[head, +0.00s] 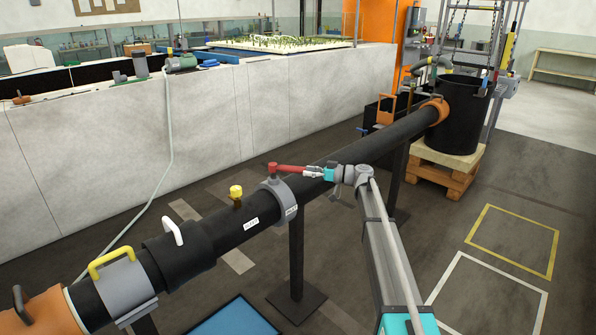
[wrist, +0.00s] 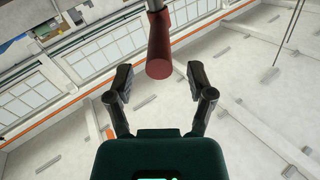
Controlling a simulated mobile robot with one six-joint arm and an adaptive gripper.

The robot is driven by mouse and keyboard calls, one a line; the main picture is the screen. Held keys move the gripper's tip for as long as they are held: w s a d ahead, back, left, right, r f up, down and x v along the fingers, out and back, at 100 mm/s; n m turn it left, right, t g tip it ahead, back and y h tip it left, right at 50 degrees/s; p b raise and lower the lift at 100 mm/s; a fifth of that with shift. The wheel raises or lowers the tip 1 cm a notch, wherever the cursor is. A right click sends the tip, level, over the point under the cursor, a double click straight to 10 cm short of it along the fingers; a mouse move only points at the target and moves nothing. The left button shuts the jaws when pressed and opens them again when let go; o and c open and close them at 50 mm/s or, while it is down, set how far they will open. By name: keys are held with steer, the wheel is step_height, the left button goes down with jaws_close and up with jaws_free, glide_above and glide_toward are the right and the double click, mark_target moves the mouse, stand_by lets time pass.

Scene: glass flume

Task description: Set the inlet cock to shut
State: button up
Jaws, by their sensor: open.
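A red lever (head: 289,168) sits on top of a grey collar (head: 280,197) around the long black pipe and points right, toward my gripper. A small tag on the collar is too small to read, so I cannot confirm that this is the inlet cock. My gripper (head: 314,171) is at the free end of the lever. In the wrist view, the red grip (wrist: 158,50) reaches between the two dark fingers of my gripper (wrist: 160,88). The fingers stand open on both sides, with a gap on each side of the grip.
The black pipe (head: 385,139) also carries a yellow cap (head: 236,191), a white handle (head: 172,232) and a yellow handle (head: 110,260). A stand (head: 297,255) holds it up. A black tank (head: 462,115) stands on a pallet at the back right.

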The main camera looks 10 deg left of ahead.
mark_target(297, 170)
steer(key=shift+w+a, duration=0.15)
steer(key=shift+a, duration=1.1)
steer(key=shift+w+a, duration=0.1)
steer(key=shift+a, duration=1.1)
steer(key=shift+c, duration=0.2)
jaws_close()
steer(key=shift+d, duration=0.25)
